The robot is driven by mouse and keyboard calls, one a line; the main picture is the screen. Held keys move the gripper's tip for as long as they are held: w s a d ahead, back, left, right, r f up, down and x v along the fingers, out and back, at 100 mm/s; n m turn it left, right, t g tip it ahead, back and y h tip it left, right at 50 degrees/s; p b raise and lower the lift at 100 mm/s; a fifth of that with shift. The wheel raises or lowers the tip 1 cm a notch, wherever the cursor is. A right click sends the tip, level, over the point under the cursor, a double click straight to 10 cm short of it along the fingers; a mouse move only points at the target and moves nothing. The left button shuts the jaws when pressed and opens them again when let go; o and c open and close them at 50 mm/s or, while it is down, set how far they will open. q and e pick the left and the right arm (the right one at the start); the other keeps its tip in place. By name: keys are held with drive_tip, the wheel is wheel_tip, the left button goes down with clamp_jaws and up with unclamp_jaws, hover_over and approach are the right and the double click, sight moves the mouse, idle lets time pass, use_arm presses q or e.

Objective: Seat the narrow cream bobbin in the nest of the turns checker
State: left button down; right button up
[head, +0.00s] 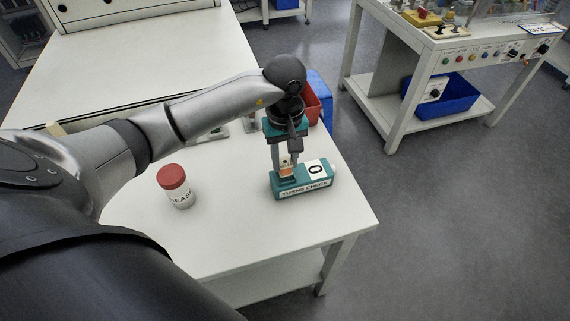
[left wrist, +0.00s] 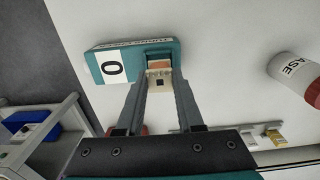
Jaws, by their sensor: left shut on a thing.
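The turns checker (head: 305,186) is a teal box with a white face marked 0, lying near the front right of the white table. It also shows in the left wrist view (left wrist: 98,66). My left gripper (head: 286,164) points down over the left part of the checker, at its nest. It is shut on the narrow cream bobbin (left wrist: 159,82), which has a copper-orange part beyond it. The bobbin is at the nest opening; I cannot tell whether it rests inside or just above. The fingers partly hide the nest. My right gripper is not in view.
A white jar with a red lid (head: 176,186) stands left of the checker, also in the left wrist view (left wrist: 295,72). A red bin (head: 312,105) and a blue bin (head: 322,92) are behind my gripper. The table (head: 240,240) is clear in front.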

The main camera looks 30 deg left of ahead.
use_arm(q)
wheel_tip(320, 180, down, 2)
drive_tip(key=shift+f+b, duration=0.2)
drive_tip(key=shift+b, duration=0.1)
drive_tip(key=c, duration=0.5)
unclamp_jaws()
drive_tip(key=shift+c, duration=0.2)
drive_tip(key=shift+r, duration=0.15)
